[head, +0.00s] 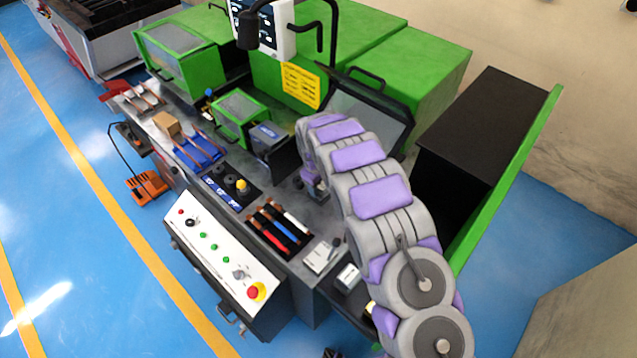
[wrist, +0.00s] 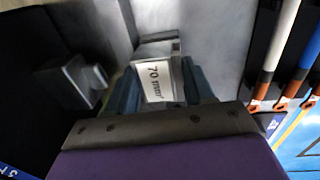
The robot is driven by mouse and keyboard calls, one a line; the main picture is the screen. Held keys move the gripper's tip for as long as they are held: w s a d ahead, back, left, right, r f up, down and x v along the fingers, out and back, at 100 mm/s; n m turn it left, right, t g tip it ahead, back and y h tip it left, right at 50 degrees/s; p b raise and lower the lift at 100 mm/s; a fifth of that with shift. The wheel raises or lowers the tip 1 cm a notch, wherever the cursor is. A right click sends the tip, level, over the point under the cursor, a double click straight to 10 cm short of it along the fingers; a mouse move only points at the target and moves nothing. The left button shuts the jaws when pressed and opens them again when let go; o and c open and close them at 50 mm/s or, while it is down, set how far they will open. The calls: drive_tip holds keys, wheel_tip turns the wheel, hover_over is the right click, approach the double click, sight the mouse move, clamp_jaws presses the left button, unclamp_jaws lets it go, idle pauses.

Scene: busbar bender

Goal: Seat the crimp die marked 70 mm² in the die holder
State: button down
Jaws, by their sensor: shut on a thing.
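The crimp die (wrist: 153,82), a pale block with a label reading 70 mm², sits between the two blue-grey fingers of my gripper (wrist: 160,84) in the wrist view. My gripper is shut on it. A grey metal block (wrist: 156,47) shows just beyond the die; I cannot tell whether it touches. Another grey block (wrist: 75,82) stands out from a dark surface to the left; I cannot tell for sure which part is the die holder. In the head view my gripper (head: 312,186) is low over the bench beside a dark upright unit (head: 283,160), and the die is hidden.
A dark die rack (head: 232,187) with label strips lies to the left. A black tray (head: 277,229) of cables with coloured sleeves lies nearer; cables (wrist: 281,50) also show at right in the wrist view. A blue bin (head: 199,151) and a green-framed guard (head: 240,115) stand farther back.

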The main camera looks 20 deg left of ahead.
drive_tip(key=shift+s+d+f, duration=0.1)
drive_tip(key=shift+d+f, duration=0.1)
drive_tip(key=shift+f, duration=0.4)
drive_tip(key=shift+c, duration=1.7)
unclamp_jaws()
drive_tip(key=shift+d+r, duration=0.1)
drive_tip(key=shift+a, duration=0.25)
drive_tip(key=shift+r, duration=0.3)
wheel_tip(320, 180, up, 16)
drive_tip(key=s+p, duration=0.1)
drive_tip(key=p, duration=0.1)
drive_tip(key=shift+s+a+r, duration=0.25)
drive_tip(key=shift+s, duration=0.05)
